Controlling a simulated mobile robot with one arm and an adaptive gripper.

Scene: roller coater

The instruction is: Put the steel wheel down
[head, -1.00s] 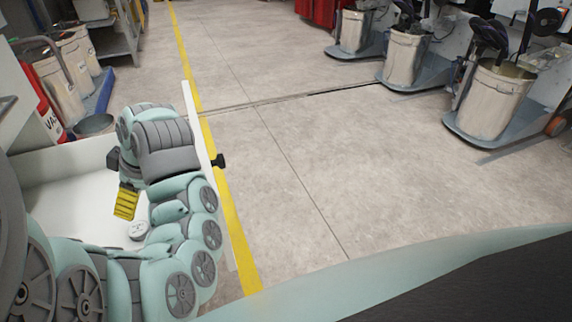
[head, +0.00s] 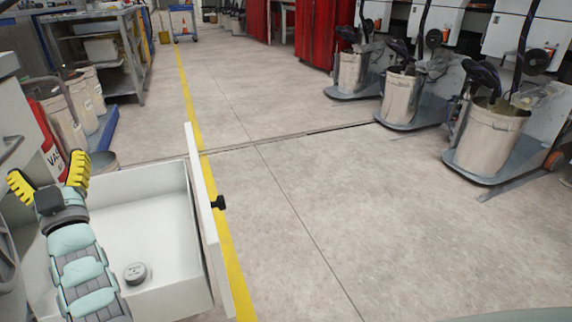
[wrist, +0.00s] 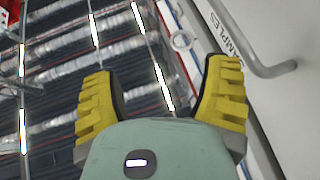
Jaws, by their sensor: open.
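The steel wheel (head: 136,273) is a small grey disc lying flat on the floor of the open white drawer (head: 165,241). My gripper (head: 48,172) has yellow fingers spread wide and is empty. It is raised above the left part of the drawer, up and left of the wheel and apart from it. In the wrist view the open fingers (wrist: 165,90) point up at the ceiling, with nothing between them. The wheel is not in the wrist view.
The drawer front with its black knob (head: 218,202) stands out toward the yellow floor line. Beige bins (head: 85,100) and a grey shelf (head: 100,55) stand behind. Machines with bins (head: 488,135) line the right. The floor between is clear.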

